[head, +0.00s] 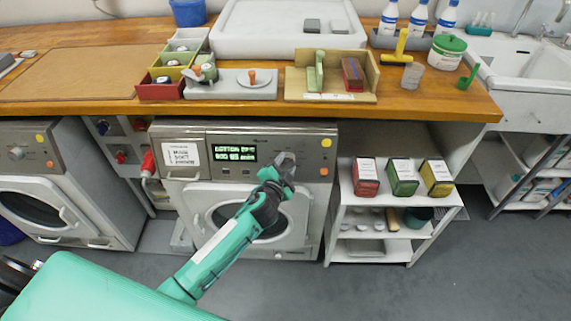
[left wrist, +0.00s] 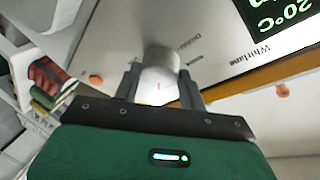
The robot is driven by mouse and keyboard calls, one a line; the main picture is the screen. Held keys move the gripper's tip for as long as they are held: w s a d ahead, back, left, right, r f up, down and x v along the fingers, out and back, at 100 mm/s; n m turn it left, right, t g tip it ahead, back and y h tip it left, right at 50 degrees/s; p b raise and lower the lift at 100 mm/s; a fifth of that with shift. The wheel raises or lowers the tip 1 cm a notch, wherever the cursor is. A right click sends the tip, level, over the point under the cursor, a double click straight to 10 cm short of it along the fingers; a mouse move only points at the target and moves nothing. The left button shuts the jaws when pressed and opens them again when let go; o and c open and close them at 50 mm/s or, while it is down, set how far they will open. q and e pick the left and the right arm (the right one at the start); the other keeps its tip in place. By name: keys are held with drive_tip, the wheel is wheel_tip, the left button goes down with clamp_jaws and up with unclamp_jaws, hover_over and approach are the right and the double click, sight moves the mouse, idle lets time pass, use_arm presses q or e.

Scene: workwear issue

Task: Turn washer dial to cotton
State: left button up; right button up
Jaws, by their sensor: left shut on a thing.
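The washer (head: 312,213) stands under the wooden counter, with its round door shut. Its panel display (head: 234,154) is lit green; the top line seems to read COTTON 20°C, and the lower line is hard to read. The left wrist view shows 20°C on the display (left wrist: 280,14), upside down. My left gripper (head: 285,163) is at the panel, right of the display. In the left wrist view its two fingers are shut on the pale round dial (left wrist: 160,75), one on each side. My right gripper is not in view.
A second washer (head: 65,165) stands at the left. A white cart (head: 343,222) with red, green and yellow boxes stands close at the right. Above, the counter (head: 432,101) holds bins, a grey tray and a wooden stand. Orange and yellow buttons sit right of the dial.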

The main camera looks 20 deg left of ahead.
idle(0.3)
use_arm(q)
drive_tip(key=o, duration=1)
drive_tip(key=shift+s, duration=0.1)
drive_tip(key=s, duration=0.4)
drive_tip(key=s+r, duration=0.1)
drive_tip(key=s, duration=0.4)
drive_tip(key=s+r, duration=0.1)
drive_tip(key=s, duration=0.3)
drive_tip(key=shift+s+a+r+b, duration=0.1)
drive_tip(key=shift+s+a+b, duration=0.1)
drive_tip(key=shift+b, duration=0.1)
